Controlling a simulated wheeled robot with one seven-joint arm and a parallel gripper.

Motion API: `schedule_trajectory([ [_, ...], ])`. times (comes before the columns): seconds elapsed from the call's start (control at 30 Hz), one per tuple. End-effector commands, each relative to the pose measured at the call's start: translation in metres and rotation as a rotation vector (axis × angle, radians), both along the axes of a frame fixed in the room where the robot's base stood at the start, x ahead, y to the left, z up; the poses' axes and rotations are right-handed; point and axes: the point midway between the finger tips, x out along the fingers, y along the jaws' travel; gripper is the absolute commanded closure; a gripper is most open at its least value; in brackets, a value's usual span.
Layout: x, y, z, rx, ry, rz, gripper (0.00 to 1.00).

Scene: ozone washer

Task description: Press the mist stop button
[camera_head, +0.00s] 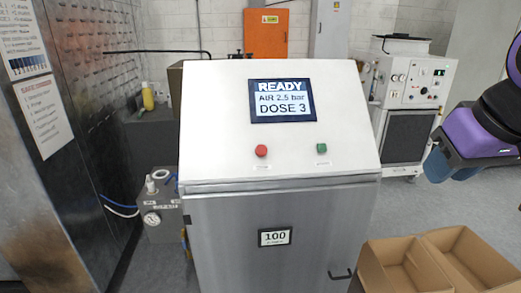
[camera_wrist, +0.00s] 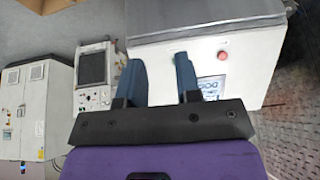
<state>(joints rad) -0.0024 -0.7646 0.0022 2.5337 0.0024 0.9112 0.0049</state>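The washer's white sloping panel (camera_head: 215,115) carries a red button (camera_head: 261,151) at lower left and a green button (camera_head: 321,148) to its right. Their labels are too small to read. The display (camera_head: 283,100) above reads "READY, AIR 2.5 bar, DOSE 3". My gripper (camera_head: 450,170) is at the right edge of the head view, well away from the panel. In the wrist view my gripper's (camera_wrist: 160,75) two blue fingers are apart with nothing between them. The red button (camera_wrist: 222,55) shows there right of the fingers; the right finger partly covers the panel.
Open cardboard boxes (camera_head: 400,262) stand at the front right. A white machine (camera_head: 418,85) stands behind at the right. A metal wall (camera_head: 95,90) and a gauge unit (camera_head: 158,215) are at the left. Grey floor is open between the washer and my gripper.

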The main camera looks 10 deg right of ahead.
Motion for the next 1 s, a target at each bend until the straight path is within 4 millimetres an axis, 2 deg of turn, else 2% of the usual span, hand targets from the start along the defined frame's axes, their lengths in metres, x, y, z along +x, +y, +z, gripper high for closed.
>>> schedule_trajectory([
  [0.03,0.0000,0.0000,0.0000,0.000,0.000,0.000,0.80],
  [0.1,0.0000,0.0000,0.0000,0.000,0.000,0.000,0.96],
  [0.13,0.0000,0.0000,0.0000,0.000,0.000,0.000,1.00],
  [1.0,0.0000,0.0000,0.0000,0.000,0.000,0.000,1.00],
])
